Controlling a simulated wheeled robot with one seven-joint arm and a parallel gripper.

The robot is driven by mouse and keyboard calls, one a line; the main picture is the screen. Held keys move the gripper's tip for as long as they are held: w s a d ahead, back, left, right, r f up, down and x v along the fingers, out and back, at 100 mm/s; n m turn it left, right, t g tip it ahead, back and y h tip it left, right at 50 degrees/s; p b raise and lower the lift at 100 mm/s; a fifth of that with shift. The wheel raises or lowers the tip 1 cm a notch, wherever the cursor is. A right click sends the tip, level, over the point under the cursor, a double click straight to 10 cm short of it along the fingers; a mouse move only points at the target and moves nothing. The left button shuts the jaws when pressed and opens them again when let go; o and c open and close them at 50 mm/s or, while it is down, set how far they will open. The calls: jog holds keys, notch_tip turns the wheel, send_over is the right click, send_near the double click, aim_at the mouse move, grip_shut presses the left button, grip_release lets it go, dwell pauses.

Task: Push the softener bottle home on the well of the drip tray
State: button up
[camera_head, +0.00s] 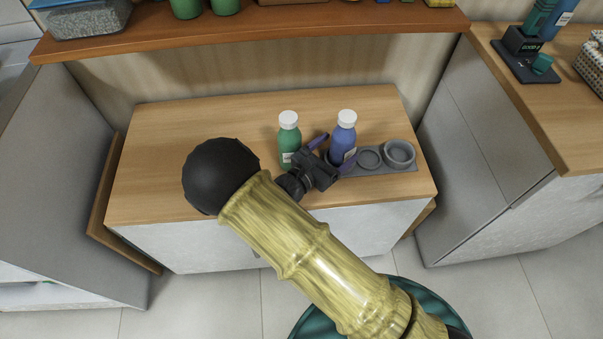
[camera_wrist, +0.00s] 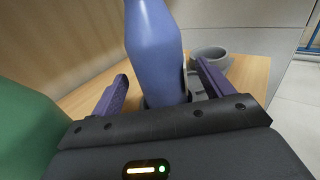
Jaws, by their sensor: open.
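A blue bottle (camera_head: 344,138) with a white cap, which I take for the softener, stands about upright at the left end of the grey drip tray (camera_head: 403,167). It fills the middle of the wrist view (camera_wrist: 155,50), its cap out of frame. Its base is at a dark well rim, partly hidden by my gripper; I cannot tell how deep it sits. My gripper (camera_head: 333,153) is open, with one purple finger on each side of the bottle's lower part. Whether the fingers touch it is unclear.
A green bottle (camera_head: 288,136) with a white cap stands close left of my gripper and also shows in the wrist view (camera_wrist: 25,130). A grey round cup (camera_head: 399,152) is at the tray's right end. The counter's left side (camera_head: 150,150) is clear. A shelf (camera_head: 250,33) overhangs behind.

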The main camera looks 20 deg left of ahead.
jog(key=p+v, duration=0.1)
jog(key=v, duration=1.3)
jog(key=shift+s+a+r, duration=0.1)
jog(key=shift+s, duration=0.15)
jog(key=w+d+r+m+g+h, duration=0.1)
jog(key=w+d+m+g+h, duration=0.1)
jog(key=d+m+g, duration=0.7)
jog(key=w+d+r+m+g+h, duration=0.1)
jog(key=w+d+r+m+g, duration=0.15)
jog(key=d+m+g, duration=0.65)
jog(key=d+r+m+t+y, duration=0.2)
jog(key=d+r+m+y, duration=0.25)
jog(key=d+m, duration=0.3)
jog(key=d+r+m+t+y, duration=0.25)
jog(key=d+m+y, duration=0.25)
jog(key=d+m, duration=0.3)
notch_tip(320, 180, up, 25)
jog(key=d+n+p, duration=0.1)
jog(key=p, duration=2.3)
jog(key=shift+s+d+g, duration=0.3)
jog(key=shift+g, duration=0.15)
